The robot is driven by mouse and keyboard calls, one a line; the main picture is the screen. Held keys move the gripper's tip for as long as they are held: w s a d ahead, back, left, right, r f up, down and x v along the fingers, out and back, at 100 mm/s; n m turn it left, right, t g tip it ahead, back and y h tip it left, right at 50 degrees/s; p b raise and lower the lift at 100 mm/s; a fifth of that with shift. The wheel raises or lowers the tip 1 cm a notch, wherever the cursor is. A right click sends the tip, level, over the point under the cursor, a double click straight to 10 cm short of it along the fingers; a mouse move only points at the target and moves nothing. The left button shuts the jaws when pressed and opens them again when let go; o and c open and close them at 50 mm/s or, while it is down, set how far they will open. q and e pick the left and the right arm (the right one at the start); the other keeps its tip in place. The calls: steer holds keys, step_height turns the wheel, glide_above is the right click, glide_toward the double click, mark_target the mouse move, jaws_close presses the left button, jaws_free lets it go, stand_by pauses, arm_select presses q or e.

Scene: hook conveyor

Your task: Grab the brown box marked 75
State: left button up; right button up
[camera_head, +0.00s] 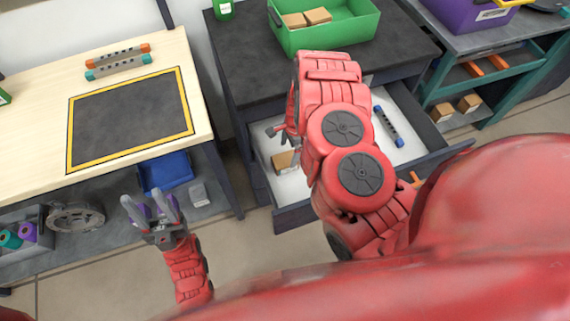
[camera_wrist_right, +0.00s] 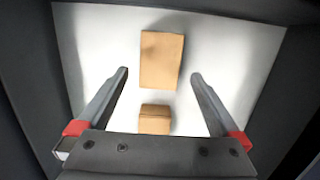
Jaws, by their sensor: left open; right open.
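My right gripper (camera_head: 280,132) is over the open drawer (camera_head: 290,212), partly hidden by my own arm in the head view. In the right wrist view the right gripper (camera_wrist_right: 160,76) is open and empty. A larger brown box (camera_wrist_right: 162,58) lies on the white drawer floor, between and beyond its fingertips. A smaller brown box (camera_wrist_right: 155,119) lies nearer the gripper's base. One brown box (camera_head: 286,161) shows in the drawer in the head view. No number 75 is readable on any box. My left gripper (camera_head: 152,214) is open and empty, in front of the wooden table.
The green bin (camera_head: 345,35) on the dark counter holds two brown boxes (camera_head: 317,15). More brown boxes (camera_head: 442,112) sit on the right shelf. A blue-ended bar (camera_head: 388,126) lies in the drawer. The wooden table (camera_head: 40,90) has a black mat and bars. Drawer walls surround the right gripper.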

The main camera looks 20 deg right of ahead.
steer(key=f, duration=0.2)
steer(key=a+f+p, duration=0.1)
steer(key=f, duration=0.1)
steer(key=shift+s+f, duration=0.1)
steer(key=shift+f, duration=0.25)
steer(key=shift+a+f, duration=0.2)
steer(key=shift+f, duration=0.15)
steer(key=shift+f+b, duration=0.25)
steer(key=shift+b, duration=0.1)
stand_by(0.3)
steer(key=c, duration=1.4)
